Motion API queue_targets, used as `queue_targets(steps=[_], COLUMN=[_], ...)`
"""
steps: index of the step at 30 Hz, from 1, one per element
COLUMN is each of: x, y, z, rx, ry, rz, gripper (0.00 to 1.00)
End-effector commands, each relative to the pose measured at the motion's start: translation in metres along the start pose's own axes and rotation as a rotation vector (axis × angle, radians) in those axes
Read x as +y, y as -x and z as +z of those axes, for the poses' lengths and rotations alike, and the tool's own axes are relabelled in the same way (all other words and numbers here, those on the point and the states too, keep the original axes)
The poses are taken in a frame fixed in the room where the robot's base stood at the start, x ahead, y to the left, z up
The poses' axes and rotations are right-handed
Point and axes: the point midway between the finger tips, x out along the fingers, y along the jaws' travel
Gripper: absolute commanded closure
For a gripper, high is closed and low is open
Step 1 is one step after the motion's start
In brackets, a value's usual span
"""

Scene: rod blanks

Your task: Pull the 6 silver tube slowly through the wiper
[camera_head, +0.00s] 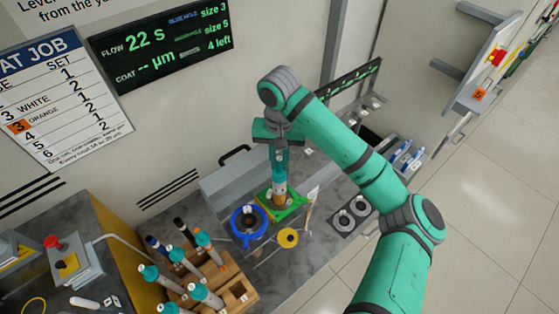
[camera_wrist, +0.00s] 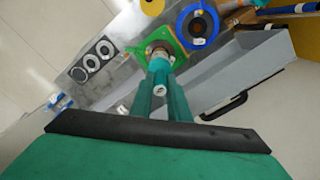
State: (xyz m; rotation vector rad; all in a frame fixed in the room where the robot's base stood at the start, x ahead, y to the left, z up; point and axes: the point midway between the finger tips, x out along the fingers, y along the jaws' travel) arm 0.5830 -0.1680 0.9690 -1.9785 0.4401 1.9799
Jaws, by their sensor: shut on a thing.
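My gripper (camera_wrist: 160,85) points down over the bench and is shut on the teal upper end of a tube (camera_wrist: 159,66). In the head view the tube (camera_head: 279,187) stands upright below my gripper, with a short silver-brown stretch showing under the teal part. Its lower end is at the middle of a green square fixture (camera_head: 294,212), which seems to be the wiper; how far it reaches inside is hidden. Right beside it is a blue ring (camera_head: 236,228) with a dark middle, which also shows in the wrist view (camera_wrist: 191,40).
A wooden rack (camera_head: 236,291) with several teal-capped tubes stands at the lower left. A yellow ring (camera_head: 288,238) lies in front of the green fixture. A grey box (camera_head: 215,190) stands behind.

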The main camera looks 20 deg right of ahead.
Motion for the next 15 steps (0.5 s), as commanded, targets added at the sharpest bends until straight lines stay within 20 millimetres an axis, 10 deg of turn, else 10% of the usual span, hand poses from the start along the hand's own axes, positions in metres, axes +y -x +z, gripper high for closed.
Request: queue_targets(steps=[15], x=[0.000], y=[0.027], z=[-0.001], rx=[0.002], ry=[0.000], rz=[0.001], gripper=[1.00])
